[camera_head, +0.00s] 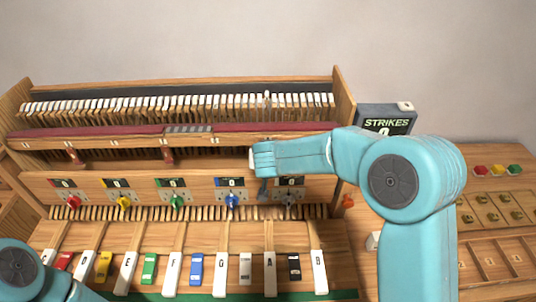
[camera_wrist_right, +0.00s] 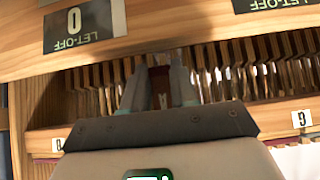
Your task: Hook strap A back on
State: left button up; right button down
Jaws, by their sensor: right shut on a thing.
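The open piano action (camera_head: 160,105) stands in front of me, with lettered keys below. The white key marked A (camera_head: 269,262) is right of the middle. My right gripper (camera_head: 263,190) points down in front of the let-off rail, above the A key. In the right wrist view its two fingers (camera_wrist_right: 158,88) are shut on a small dark red-brown piece (camera_wrist_right: 159,76), which looks like the strap. Its far end and any hook are hidden or too small to make out. My left arm shows at the lower left; its gripper is out of the picture.
A rail with let-off labels (camera_wrist_right: 75,25) and coloured knobs, one blue (camera_head: 232,201), runs across the front. Thin wooden parts (camera_wrist_right: 265,65) stand close behind my right fingers. A STRIKES display (camera_head: 386,120) stands at the right, above a compartmented tray (camera_head: 497,250).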

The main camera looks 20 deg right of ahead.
jog(key=shift+s+r+g, duration=0.1)
jog(key=shift+r+g, duration=0.15)
jog(key=shift+g, duration=0.25)
jog(key=c, duration=1.2)
grip_release()
jog(key=shift+o, duration=1.2)
jog(key=shift+s+a, duration=0.1)
jog(key=v, duration=1.6)
jog(key=shift+s, duration=0.15)
jog(key=shift+s, duration=0.1)
